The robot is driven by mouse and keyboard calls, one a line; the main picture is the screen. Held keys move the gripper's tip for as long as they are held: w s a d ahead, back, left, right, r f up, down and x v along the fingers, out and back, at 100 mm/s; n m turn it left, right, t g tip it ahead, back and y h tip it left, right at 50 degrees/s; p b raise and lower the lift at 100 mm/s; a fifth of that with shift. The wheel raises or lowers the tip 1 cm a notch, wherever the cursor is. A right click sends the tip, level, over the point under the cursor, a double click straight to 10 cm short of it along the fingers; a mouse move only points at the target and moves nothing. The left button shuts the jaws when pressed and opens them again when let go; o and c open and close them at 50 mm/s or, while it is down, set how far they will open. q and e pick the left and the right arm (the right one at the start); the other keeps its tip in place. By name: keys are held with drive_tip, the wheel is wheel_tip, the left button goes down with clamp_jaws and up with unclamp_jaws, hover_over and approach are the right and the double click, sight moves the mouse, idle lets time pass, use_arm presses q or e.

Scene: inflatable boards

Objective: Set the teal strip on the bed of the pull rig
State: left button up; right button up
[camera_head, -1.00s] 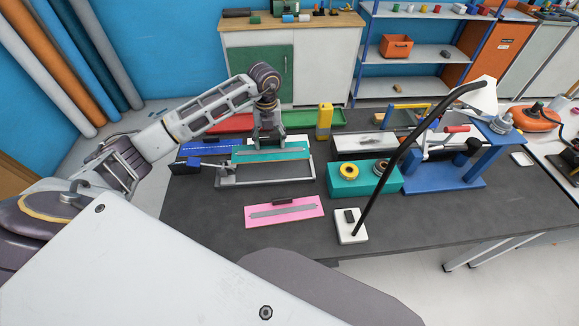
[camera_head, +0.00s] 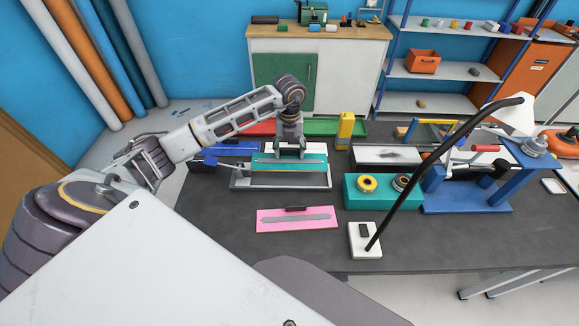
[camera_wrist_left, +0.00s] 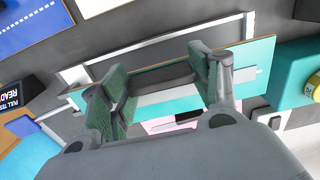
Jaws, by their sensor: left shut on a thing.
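The teal strip (camera_head: 316,160) has a grey band along it and a dark grip block on top. My left gripper (camera_head: 289,153) is shut on the block. In the left wrist view the strip (camera_wrist_left: 248,80) passes under the fingers (camera_wrist_left: 162,85), and the dark block (camera_wrist_left: 165,77) lies between them. The pull rig (camera_head: 284,184) is a grey frame on the dark table, directly below the strip. The strip lies roughly along its length, over the bed. I cannot tell whether it touches the bed, which it partly hides. My right gripper is out of view.
A pink board (camera_head: 298,225) lies in front of the rig. A teal block with rolls (camera_head: 383,198) stands to the right, near a lamp base (camera_head: 364,241). A blue board (camera_head: 232,148) lies behind left, and a yellow upright block (camera_head: 345,130) behind right.

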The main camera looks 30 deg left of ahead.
sight(290, 154)
use_arm(q)
wheel_tip(290, 154, down, 2)
drive_tip(key=shift+b, duration=0.45)
drive_tip(key=shift+f+b, duration=0.35)
drive_tip(key=shift+f, duration=0.5)
drive_tip(key=shift+f+b, duration=0.95)
drive_tip(key=shift+f, duration=0.5)
drive_tip(key=shift+f+b, duration=0.35)
drive_tip(key=shift+b, duration=0.05)
drive_tip(key=shift+f, duration=0.15)
drive_tip(key=o, duration=1)
drive_tip(key=shift+o, duration=0.3)
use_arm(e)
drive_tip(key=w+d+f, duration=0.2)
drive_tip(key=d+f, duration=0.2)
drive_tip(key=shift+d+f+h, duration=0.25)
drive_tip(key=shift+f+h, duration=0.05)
